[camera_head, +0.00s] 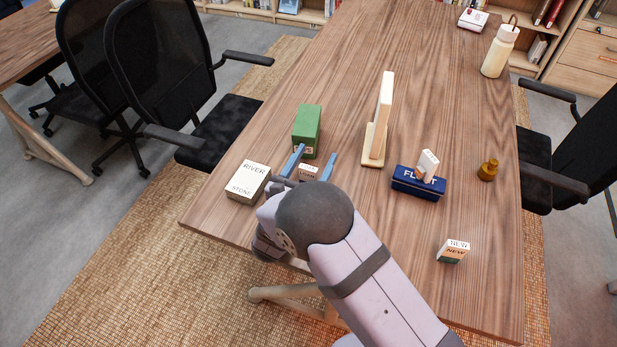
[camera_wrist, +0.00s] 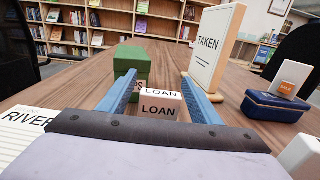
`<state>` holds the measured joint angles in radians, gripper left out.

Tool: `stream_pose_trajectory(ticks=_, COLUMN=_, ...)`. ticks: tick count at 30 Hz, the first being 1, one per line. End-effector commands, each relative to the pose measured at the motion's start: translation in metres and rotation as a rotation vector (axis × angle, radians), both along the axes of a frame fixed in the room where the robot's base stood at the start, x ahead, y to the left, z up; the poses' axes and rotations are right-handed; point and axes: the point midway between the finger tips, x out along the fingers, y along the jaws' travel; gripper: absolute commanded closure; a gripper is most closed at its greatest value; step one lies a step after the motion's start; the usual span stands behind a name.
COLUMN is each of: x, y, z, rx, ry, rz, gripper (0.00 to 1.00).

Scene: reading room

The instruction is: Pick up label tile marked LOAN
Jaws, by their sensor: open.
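The LOAN label tile (camera_head: 308,172) is a small white block on the wooden table. In the wrist view the LOAN tile (camera_wrist: 160,104) stands between my two blue fingers, with LOAN printed on its top and front faces. My gripper (camera_head: 314,161) is open, one finger on each side of the tile; it also shows in the wrist view (camera_wrist: 164,82). I cannot tell whether either finger touches the tile. The tile's lower part is hidden by my gripper's body in the wrist view.
A green block (camera_head: 307,129) stands just behind the tile. A RIVER STONE box (camera_head: 248,182) is at left. A TAKEN sign (camera_head: 381,120), a blue FLOAT box (camera_head: 418,182) with a small tile on it, a brass weight (camera_head: 488,170) and a NEW tile (camera_head: 453,251) are at right.

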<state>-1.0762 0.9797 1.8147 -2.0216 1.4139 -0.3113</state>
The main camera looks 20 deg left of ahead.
Motion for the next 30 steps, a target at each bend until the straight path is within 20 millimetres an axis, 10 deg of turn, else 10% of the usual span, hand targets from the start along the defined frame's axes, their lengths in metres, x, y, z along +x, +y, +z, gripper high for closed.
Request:
stream_pose_trajectory(ticks=3, x=0.0, y=0.0, z=0.0, rx=0.0, ry=0.0, rz=0.0, gripper=0.45)
stream_pose_trajectory(ticks=9, x=0.0, y=0.0, z=0.0, rx=0.0, ry=0.0, rz=0.0, gripper=0.87)
stream_pose_trajectory(ticks=20, x=0.0, y=0.0, z=0.005, rx=0.001, ry=-0.001, rz=0.0, gripper=0.87)
stream_pose_trajectory(ticks=30, x=0.0, y=0.0, z=0.049, rx=0.004, ry=-0.003, rz=0.0, gripper=0.87)
